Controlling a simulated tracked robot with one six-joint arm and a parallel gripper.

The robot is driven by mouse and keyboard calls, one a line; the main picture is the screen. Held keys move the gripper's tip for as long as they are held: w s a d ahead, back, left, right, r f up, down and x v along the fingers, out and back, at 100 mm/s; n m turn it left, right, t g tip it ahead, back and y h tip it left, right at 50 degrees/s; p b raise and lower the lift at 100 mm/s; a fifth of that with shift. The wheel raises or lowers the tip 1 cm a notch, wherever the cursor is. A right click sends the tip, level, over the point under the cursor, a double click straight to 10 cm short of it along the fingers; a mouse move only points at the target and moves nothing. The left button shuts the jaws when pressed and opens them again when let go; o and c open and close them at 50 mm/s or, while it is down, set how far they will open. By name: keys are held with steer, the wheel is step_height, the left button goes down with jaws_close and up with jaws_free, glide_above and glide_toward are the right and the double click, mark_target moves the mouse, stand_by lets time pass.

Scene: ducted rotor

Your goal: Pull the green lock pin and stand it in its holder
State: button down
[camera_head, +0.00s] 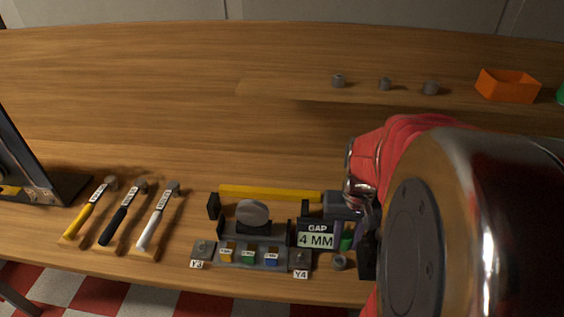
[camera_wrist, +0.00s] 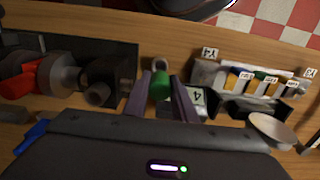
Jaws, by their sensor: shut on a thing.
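My gripper (camera_wrist: 160,92) has its two purple fingers closed on the green lock pin (camera_wrist: 158,84), whose green part shows between the fingertips in the wrist view. The pin is also seen as a small green patch (camera_head: 347,240) in the head view, partly covered by my arm. A grey cylinder (camera_head: 339,262), possibly the holder, stands at the table's front edge, just in front of the pin. In the wrist view a grey round end (camera_wrist: 160,64) shows right beyond the green part. I cannot tell whether pin and cylinder touch. The pin's lower end is hidden.
A "GAP 4 MM" sign (camera_head: 316,236) stands close beside the gripper. Left of it is a rack with yellow, green and blue blocks (camera_head: 248,256). A dark housing with a red part (camera_wrist: 35,78) is left in the wrist view. Labelled hammers (camera_head: 120,212) lie at left; an orange bin (camera_head: 508,86) stands behind.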

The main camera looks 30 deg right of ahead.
mark_target(343, 252)
steer(key=shift+f, duration=1.5)
steer(key=shift+f, duration=1.85)
steer(key=c, duration=1.4)
jaws_free()
steer(key=shift+r, duration=0.15)
step_height(343, 252, up, 14)
steer(key=shift+f, duration=0.25)
